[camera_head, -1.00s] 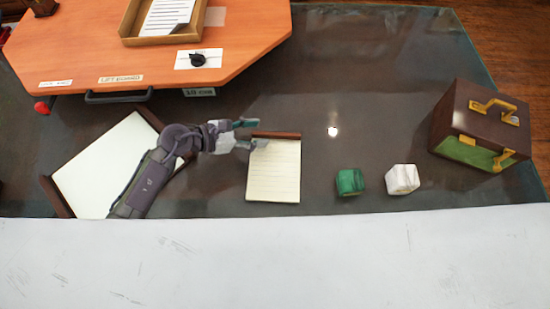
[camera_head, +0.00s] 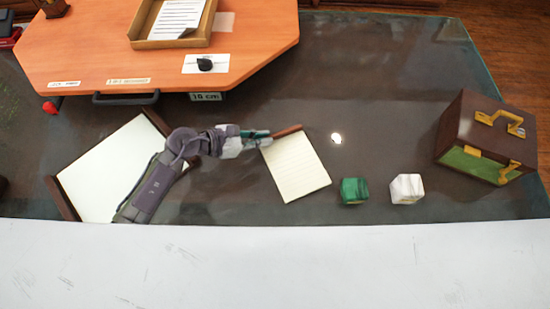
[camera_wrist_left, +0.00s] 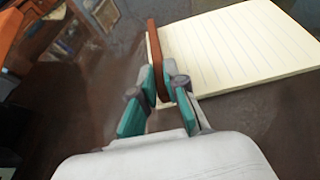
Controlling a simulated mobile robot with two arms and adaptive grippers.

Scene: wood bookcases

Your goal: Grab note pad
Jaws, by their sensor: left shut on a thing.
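The note pad (camera_head: 298,172) is cream, lined paper with a reddish-brown bar along its top edge. It lies on the dark glass table, turned at an angle, in the head view. My left gripper (camera_head: 262,141) is at the left end of that bar. In the left wrist view the two teal-padded fingers of the gripper (camera_wrist_left: 165,92) are closed on the brown bar, and the pad's lined sheet (camera_wrist_left: 240,45) spreads to the upper right. My right gripper is not in view.
A green block (camera_head: 354,190) and a white block (camera_head: 406,188) stand right of the pad. A brown box with gold handles (camera_head: 487,135) is at the far right. A white board (camera_head: 112,170) lies left, under my arm. An orange desk panel (camera_head: 110,55) with a tray (camera_head: 172,42) is behind.

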